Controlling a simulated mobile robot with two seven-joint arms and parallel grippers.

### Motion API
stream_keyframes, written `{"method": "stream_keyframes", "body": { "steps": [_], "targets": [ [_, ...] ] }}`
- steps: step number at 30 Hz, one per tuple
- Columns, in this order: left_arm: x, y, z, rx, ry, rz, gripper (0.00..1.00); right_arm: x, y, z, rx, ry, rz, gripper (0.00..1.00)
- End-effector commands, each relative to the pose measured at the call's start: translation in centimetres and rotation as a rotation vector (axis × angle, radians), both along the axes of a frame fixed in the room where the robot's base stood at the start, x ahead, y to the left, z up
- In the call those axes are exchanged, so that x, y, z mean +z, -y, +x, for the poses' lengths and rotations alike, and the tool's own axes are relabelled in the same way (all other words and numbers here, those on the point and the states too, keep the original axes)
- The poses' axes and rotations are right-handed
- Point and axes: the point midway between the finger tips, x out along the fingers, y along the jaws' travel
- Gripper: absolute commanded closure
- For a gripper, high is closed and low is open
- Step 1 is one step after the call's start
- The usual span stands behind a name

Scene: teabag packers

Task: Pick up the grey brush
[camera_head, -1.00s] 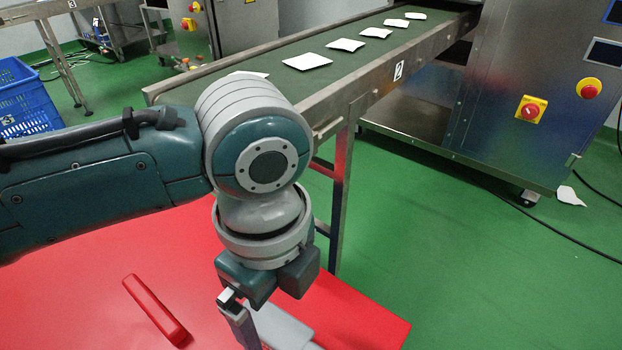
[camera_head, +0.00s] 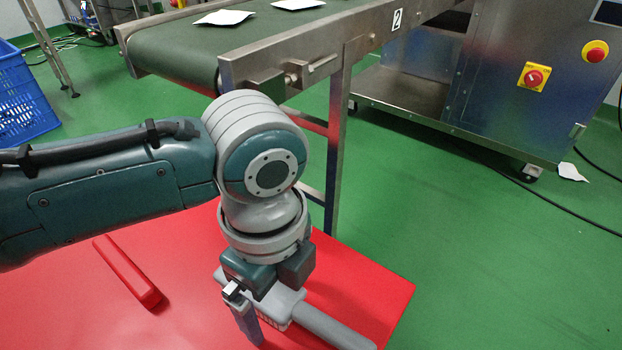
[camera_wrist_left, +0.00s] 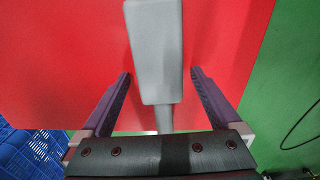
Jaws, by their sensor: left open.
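The grey brush (camera_head: 332,326) lies on the red table (camera_head: 385,290), its grey handle pointing to the lower right. Part of its head and its bristles show beside my gripper. My left gripper (camera_head: 250,325) points down over the brush head; one finger shows there, the other is hidden. In the left wrist view the gripper (camera_wrist_left: 160,73) is open, and the brush's broad grey block (camera_wrist_left: 155,50) lies between its two fingers, with a gap on each side. I cannot tell how far below the fingertips the brush is. My right gripper is not in view.
A red bar-shaped object (camera_head: 128,272) lies on the table to the left. A conveyor (camera_head: 280,48) with white teabag packets stands beyond the table. A blue crate (camera_head: 22,100) is at the far left.

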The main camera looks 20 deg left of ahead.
Motion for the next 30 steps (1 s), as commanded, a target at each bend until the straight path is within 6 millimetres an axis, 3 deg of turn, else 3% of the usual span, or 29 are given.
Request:
{"method": "stream_keyframes", "body": {
  "steps": [2,26,30],
  "targets": [
    [0.07,0.01,-0.01,0.000,0.000,0.000,0.07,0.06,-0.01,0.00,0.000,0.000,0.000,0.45],
    [0.05,-0.02,-0.01,0.001,0.000,0.000,0.97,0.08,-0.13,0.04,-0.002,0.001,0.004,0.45],
    [0.06,-0.02,0.00,0.001,0.000,0.000,0.99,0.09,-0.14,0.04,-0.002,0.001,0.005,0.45]
  ]
}}
